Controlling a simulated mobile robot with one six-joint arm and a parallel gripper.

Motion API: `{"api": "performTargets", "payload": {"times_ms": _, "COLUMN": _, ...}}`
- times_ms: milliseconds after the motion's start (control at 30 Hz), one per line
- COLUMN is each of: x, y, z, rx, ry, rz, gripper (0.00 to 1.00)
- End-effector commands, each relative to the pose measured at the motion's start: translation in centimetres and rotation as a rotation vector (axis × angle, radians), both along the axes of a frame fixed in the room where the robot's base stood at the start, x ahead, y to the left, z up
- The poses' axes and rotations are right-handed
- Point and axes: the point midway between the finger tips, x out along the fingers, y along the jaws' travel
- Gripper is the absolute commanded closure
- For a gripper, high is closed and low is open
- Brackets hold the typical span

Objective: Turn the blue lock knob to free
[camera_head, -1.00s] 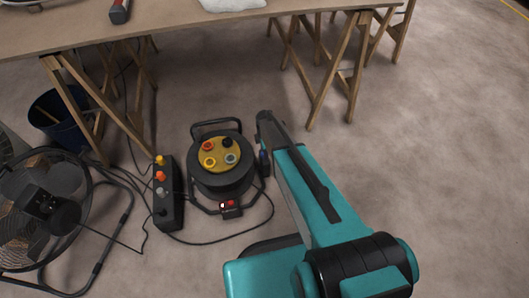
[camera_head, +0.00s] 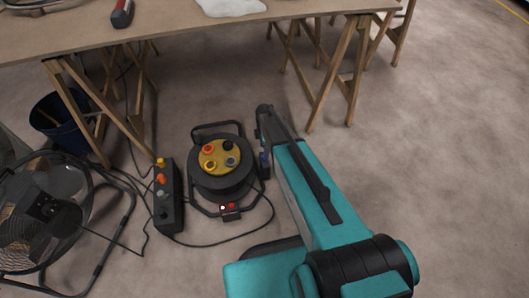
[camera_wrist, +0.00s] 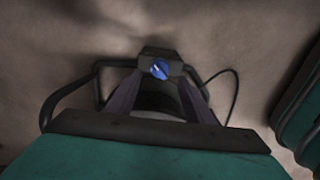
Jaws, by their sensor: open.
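The blue lock knob (camera_wrist: 160,68) shows in the wrist view, on the face of a small dark box (camera_wrist: 148,54). A pale line runs across the knob at a slant. My gripper (camera_wrist: 160,80) is open, with one dark finger on each side below the knob. I cannot tell whether a finger touches the box. In the head view a small blue spot (camera_head: 264,158) shows at the right side of the black cable reel (camera_head: 222,186), beside the end of my arm. My fingers are not clear there.
The reel's yellow disc (camera_head: 220,156) carries several coloured sockets. A dark control box (camera_head: 168,198) with coloured buttons and a floor fan (camera_head: 45,208) stand to its left. Cables lie around them. A wooden trestle table (camera_head: 190,24) stands behind. Floor on the right is clear.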

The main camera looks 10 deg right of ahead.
Motion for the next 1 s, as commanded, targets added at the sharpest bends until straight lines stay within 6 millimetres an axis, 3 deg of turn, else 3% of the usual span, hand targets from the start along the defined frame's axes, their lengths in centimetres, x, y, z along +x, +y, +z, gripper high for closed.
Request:
{"api": "performTargets", "payload": {"times_ms": 300, "x": -0.1, "y": 0.0, "z": 5.4, "rx": 0.0, "ry": -0.002, "rz": 0.001, "gripper": 0.53}}
{"api": "performTargets", "payload": {"times_ms": 500, "x": 0.0, "y": 0.0, "z": 7.5, "rx": 0.0, "ry": -0.001, "rz": 0.001, "gripper": 0.53}}
{"api": "performTargets", "payload": {"times_ms": 1000, "x": 0.0, "y": 0.0, "z": 8.1, "rx": 0.0, "ry": 0.0, "rz": 0.001, "gripper": 0.53}}
